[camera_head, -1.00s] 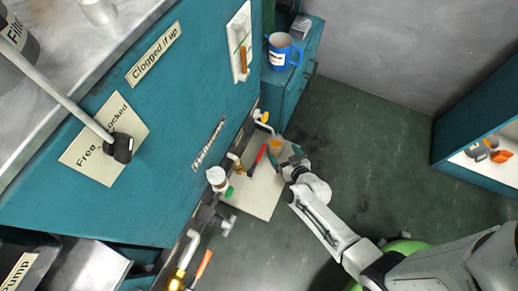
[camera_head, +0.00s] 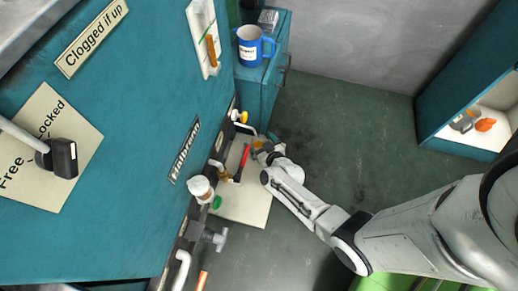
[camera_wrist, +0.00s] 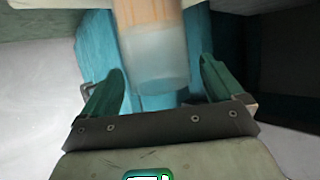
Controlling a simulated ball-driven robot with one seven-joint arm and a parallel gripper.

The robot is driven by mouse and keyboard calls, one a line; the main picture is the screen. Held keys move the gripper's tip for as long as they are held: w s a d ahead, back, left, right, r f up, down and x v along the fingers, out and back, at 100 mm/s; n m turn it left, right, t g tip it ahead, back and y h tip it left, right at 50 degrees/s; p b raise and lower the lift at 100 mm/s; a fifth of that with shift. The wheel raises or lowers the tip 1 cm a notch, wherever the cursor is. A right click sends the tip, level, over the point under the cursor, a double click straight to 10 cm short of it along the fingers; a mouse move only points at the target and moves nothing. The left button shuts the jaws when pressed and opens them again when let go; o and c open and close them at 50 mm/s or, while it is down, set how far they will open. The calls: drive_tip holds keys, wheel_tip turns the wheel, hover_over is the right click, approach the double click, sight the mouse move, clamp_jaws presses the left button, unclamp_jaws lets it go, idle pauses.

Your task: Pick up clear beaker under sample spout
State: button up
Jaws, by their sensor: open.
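The clear beaker (camera_wrist: 157,62) fills the upper middle of the wrist view, clear toward the bottom and orange-brown above. It stands between the two dark green fingers of my gripper (camera_wrist: 163,70), which are spread apart; I cannot tell whether either touches it. In the head view, my gripper (camera_head: 264,150) is low beside the teal cabinet, at the far end of a pale shelf (camera_head: 245,207). It mostly hides the beaker there; a bit of orange (camera_head: 258,144) shows at the fingers. A white bent pipe with a yellow knob (camera_head: 240,117) is just up and left of the gripper.
A red-handled tool (camera_head: 243,160) is left of my gripper. A white-capped fitting (camera_head: 201,188) and a grey valve (camera_head: 212,236) line the cabinet front. A blue mug (camera_head: 252,45) stands on a small cabinet behind. The floor at right is open.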

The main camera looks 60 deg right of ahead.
drive_tip(key=b+x, duration=0.1)
drive_tip(key=x, duration=0.1)
drive_tip(key=shift+w+d+f, duration=0.15)
drive_tip(key=shift+w+f, duration=0.1)
drive_tip(key=c, duration=1.2)
drive_tip(key=shift+r, duration=0.3)
